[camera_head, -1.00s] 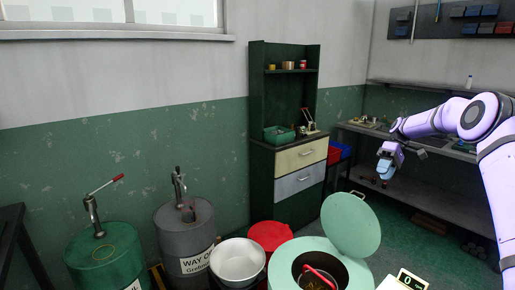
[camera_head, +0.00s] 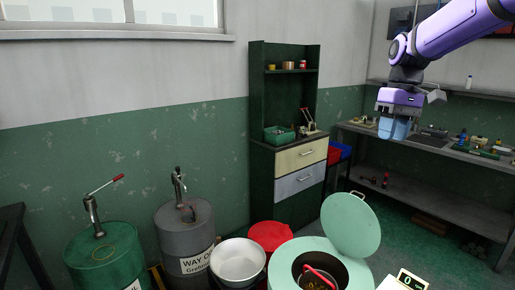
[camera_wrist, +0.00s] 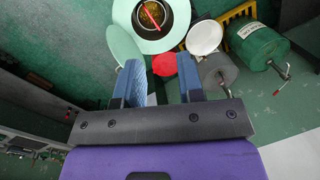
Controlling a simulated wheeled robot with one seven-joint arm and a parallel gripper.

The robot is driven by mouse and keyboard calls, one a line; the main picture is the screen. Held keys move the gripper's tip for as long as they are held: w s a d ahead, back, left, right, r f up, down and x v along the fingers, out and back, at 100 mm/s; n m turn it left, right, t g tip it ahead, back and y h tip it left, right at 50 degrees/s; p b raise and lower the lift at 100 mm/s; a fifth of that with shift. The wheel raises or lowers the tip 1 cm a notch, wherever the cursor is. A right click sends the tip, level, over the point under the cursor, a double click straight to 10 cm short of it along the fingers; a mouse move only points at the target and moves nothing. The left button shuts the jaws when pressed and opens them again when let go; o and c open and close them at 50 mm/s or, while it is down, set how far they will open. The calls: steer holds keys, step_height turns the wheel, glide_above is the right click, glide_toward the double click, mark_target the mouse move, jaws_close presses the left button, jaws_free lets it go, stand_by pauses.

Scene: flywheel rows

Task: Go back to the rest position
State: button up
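My gripper (camera_head: 394,128) hangs in mid-air at the upper right of the head view, in front of the far workbench, fingers pointing down. In the wrist view my gripper (camera_wrist: 160,88) shows its two blue fingers spread apart, with nothing between them but the floor and containers far below. It touches nothing that I can see.
Below stand a mint-green bin (camera_head: 283,262) with its lid open, a white bucket (camera_head: 238,262), a red bucket (camera_head: 270,236), a grey drum (camera_head: 184,240) and a green drum (camera_head: 106,258). A cabinet (camera_head: 287,195) and a cluttered workbench (camera_head: 450,150) line the walls.

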steer(key=s+f+m+t, duration=0.1)
steer(key=s+t, duration=0.2)
steer(key=s, duration=1)
steer(key=s+a+f+m+t+h, duration=0.1)
steer(key=s+m+t, duration=0.1)
steer(key=s, duration=1.2)
steer(key=shift+s+a+f+m+t, duration=0.2)
steer(key=shift+s+f+m+t, duration=0.1)
steer(key=shift+t, duration=0.5)
